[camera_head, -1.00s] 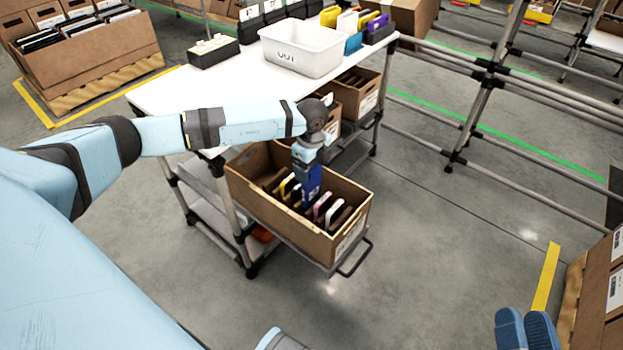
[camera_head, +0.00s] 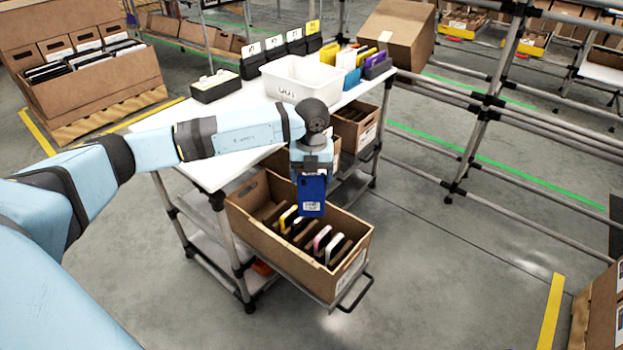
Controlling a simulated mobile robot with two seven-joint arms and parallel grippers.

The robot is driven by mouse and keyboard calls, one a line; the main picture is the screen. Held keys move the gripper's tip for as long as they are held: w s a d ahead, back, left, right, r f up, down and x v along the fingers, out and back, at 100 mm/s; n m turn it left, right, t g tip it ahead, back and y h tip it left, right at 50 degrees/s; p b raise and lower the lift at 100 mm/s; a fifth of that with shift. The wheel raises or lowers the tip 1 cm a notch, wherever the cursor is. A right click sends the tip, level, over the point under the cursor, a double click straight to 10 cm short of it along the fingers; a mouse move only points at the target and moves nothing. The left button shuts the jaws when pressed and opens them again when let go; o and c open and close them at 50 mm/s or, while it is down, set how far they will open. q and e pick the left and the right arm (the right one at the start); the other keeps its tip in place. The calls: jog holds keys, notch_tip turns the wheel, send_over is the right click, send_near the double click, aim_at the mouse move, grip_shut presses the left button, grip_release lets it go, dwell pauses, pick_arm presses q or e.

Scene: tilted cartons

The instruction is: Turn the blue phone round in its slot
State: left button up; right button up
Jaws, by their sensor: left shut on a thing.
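My left gripper (camera_head: 311,172) is shut on the blue phone (camera_head: 312,196), holding it upright above the carton. The phone's face toward me is blue with a small white label near its lower end. The brown carton (camera_head: 290,262) sits tilted on the cart's lower pull-out shelf. Several other phones stand in its slots, among them a yellow-edged one (camera_head: 288,217), a pink-edged one (camera_head: 321,239) and a white-edged one (camera_head: 335,248). The phone and gripper hide part of the carton's far side. My right gripper is not in view.
The white cart top (camera_head: 222,155) carries a white bin (camera_head: 301,80) and several black holders. Another carton (camera_head: 355,127) stands on the shelf behind. A handle (camera_head: 357,292) sticks out at the front.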

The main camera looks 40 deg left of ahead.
pick_arm(q)
jog(key=m+b, duration=0.2)
jog(key=m, duration=0.5)
jog(key=m+b, duration=0.8)
jog(key=m, duration=1)
send_over(311, 216)
jog(key=shift+w+a+f, duration=0.1)
jog(key=shift+w+f, duration=0.1)
jog(key=shift+f, duration=1.7)
jog(key=shift+w+a+f, duration=0.1)
jog(key=shift+w+f, duration=0.05)
jog(key=shift+f, duration=1.7)
jog(key=shift+f+m+b, duration=0.3)
jog(key=shift+f, duration=5.2)
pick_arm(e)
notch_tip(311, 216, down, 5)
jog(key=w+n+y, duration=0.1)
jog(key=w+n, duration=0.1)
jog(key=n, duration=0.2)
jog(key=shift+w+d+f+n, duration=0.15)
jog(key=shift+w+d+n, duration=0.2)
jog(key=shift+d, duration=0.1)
